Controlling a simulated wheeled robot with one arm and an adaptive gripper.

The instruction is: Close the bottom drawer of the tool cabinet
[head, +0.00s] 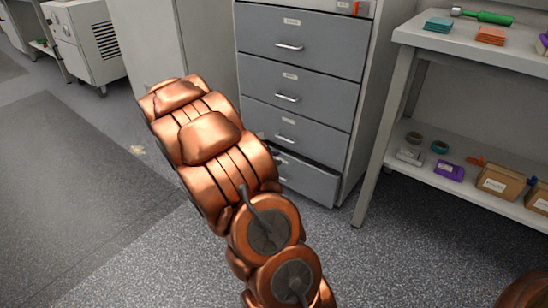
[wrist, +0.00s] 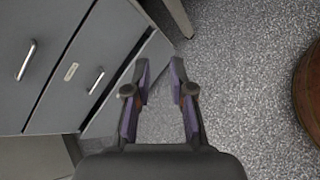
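The grey tool cabinet (head: 300,83) stands in the upper middle of the head view, with a column of drawers. Its bottom drawer (head: 312,182) sticks out a little, with a dark gap along its top edge; the drawers above look flush. My copper arm covers the drawer's left part. In the wrist view the bottom drawer (wrist: 120,88) is a grey strip beside my left finger. My gripper (wrist: 160,68) is open and empty, its fingertips low near the drawer's front. I cannot tell whether a finger touches it. The gripper is hidden in the head view.
A workbench (head: 470,52) with a lower shelf (head: 480,192) stands right of the cabinet, its leg (head: 376,180) close by. Boxes and tape rolls lie on the shelf. A white machine (head: 82,42) is at the far left. The speckled floor before the cabinet is clear.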

